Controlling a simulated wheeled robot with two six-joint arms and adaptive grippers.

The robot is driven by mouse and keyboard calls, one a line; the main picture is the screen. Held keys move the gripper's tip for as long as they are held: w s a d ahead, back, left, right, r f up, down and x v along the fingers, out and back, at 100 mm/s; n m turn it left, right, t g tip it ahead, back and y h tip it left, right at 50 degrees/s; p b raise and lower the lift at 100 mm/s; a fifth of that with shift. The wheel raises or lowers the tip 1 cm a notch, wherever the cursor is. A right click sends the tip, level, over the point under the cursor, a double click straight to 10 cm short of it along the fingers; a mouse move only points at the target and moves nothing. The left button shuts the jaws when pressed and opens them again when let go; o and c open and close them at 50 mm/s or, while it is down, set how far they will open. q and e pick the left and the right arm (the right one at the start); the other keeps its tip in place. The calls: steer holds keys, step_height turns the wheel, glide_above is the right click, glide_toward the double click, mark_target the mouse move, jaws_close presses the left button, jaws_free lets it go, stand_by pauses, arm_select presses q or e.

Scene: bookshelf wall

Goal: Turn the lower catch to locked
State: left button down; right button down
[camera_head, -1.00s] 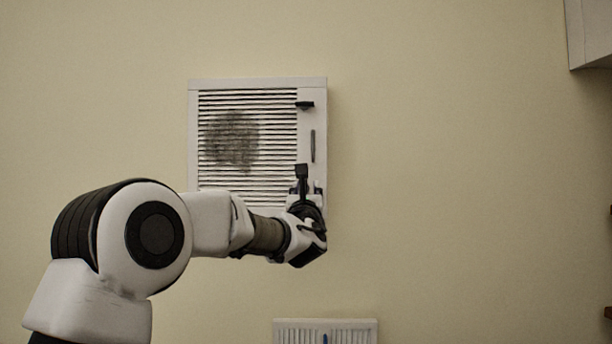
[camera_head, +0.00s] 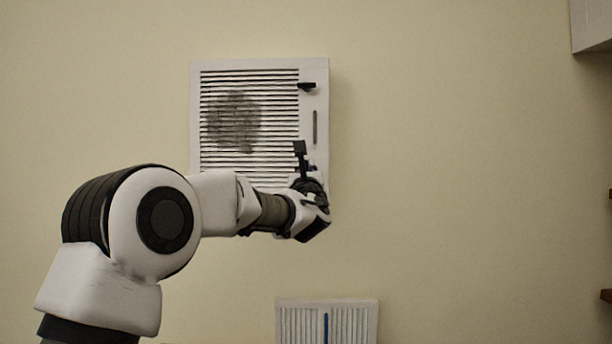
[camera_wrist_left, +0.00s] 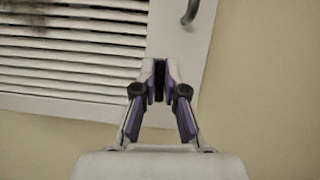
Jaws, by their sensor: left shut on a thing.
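A white louvred vent cover (camera_head: 196,130) with a dark smudge hangs on the wall. Its upper catch (camera_head: 307,86) is a small black lever at the top right, lying about level. My left gripper (camera_head: 312,172) is at the cover's lower right, below the slot-like handle. In the left wrist view my left gripper (camera_wrist_left: 160,68) is shut on the lower catch (camera_wrist_left: 159,82), a dark narrow piece upright between the fingertips. The fingers hide most of it. In the head view my wrist hides it. My right gripper is not in view.
A grey handle (camera_head: 315,127) stands upright on the cover's right frame; its lower end shows in the wrist view (camera_wrist_left: 190,12). A second white slatted unit (camera_head: 282,322) with a blue bar is below. Bare wall (camera_head: 460,180) lies to the right, shelf edges beyond.

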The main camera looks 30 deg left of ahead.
arm_select(q)
steer(key=shift+s+a+f+n+g+y+b, duration=0.1)
steer(key=shift+n+g+y+b, duration=0.65)
steer(key=shift+n, duration=2.75)
steer(key=shift+w+n+g+y+b, duration=0.1)
steer(key=shift+n+g+b, duration=0.65)
steer(key=shift+n+g, duration=2)
steer(key=shift+s+a+f+n+g+y+b, duration=0.1)
steer(key=shift+n+g+y+b, duration=0.45)
steer(key=shift+n, duration=3.7)
steer(key=c, duration=1.2)
jaws_free()
steer(key=shift+c, duration=0.2)
